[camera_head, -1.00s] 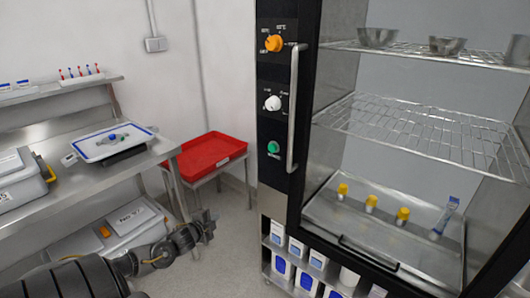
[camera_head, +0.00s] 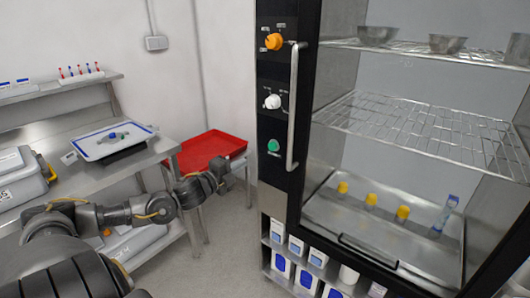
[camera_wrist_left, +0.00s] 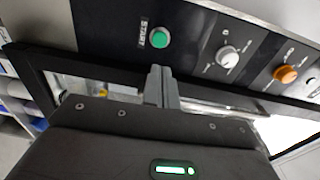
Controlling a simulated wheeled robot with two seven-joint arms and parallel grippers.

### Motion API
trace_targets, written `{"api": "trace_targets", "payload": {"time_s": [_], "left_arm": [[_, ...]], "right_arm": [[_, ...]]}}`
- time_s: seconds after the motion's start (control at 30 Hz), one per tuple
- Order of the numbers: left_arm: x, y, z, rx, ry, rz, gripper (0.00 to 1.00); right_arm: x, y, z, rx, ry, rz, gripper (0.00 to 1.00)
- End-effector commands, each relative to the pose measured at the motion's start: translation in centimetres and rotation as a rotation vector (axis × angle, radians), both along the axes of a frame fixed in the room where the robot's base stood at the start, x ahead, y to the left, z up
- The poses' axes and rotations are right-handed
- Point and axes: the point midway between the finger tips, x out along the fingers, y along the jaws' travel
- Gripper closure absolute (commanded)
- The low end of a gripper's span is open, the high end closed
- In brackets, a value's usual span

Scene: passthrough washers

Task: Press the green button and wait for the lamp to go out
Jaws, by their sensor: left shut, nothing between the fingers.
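The green button (camera_head: 273,146) sits low on the black control panel of the washer, under a white knob (camera_head: 272,102) and an orange knob (camera_head: 273,41). In the left wrist view the green button (camera_wrist_left: 160,38) is beside a START label, just beyond my fingertips. My left gripper (camera_head: 222,168) is shut and empty, to the left of the panel and a little lower than the button, apart from it. Its closed fingers (camera_wrist_left: 160,72) point toward the panel. I cannot make out a lit lamp on the panel. My right gripper does not show.
A vertical door handle (camera_head: 293,105) stands just right of the button. A red tray (camera_head: 212,148) on a stand is behind my left gripper. A steel bench (camera_head: 120,165) with a white tray is at left. Yellow-capped bottles (camera_head: 371,200) stand inside the washer.

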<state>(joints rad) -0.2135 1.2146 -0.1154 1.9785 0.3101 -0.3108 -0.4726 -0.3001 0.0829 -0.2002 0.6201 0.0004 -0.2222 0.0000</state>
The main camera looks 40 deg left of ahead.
Motion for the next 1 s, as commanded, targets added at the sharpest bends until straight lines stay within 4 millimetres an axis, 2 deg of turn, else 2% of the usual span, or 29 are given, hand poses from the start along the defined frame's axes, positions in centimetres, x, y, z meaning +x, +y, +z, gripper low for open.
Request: {"api": "trace_targets", "payload": {"time_s": [0.03,0.17,0.37,0.57,0.8,1.0], "left_arm": [[0.5,0.0,-0.2,-0.001,-0.006,0.001,1.0],[2.0,0.1,-0.2,0.0,-0.007,0.002,1.0],[4.6,0.0,-0.1,-0.002,-0.006,0.002,1.0],[7.6,0.0,0.0,-0.004,-0.006,0.002,1.0],[11.0,-0.1,-0.1,-0.003,-0.004,0.002,1.0],[12.7,-0.1,-0.2,-0.001,-0.002,0.001,1.0]], "right_arm": [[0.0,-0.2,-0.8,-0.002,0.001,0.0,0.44],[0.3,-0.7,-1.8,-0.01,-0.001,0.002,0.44],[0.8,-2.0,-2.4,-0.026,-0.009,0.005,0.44],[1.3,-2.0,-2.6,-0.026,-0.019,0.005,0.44],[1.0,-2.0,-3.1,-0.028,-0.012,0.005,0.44],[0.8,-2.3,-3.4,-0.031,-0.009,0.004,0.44]]}}
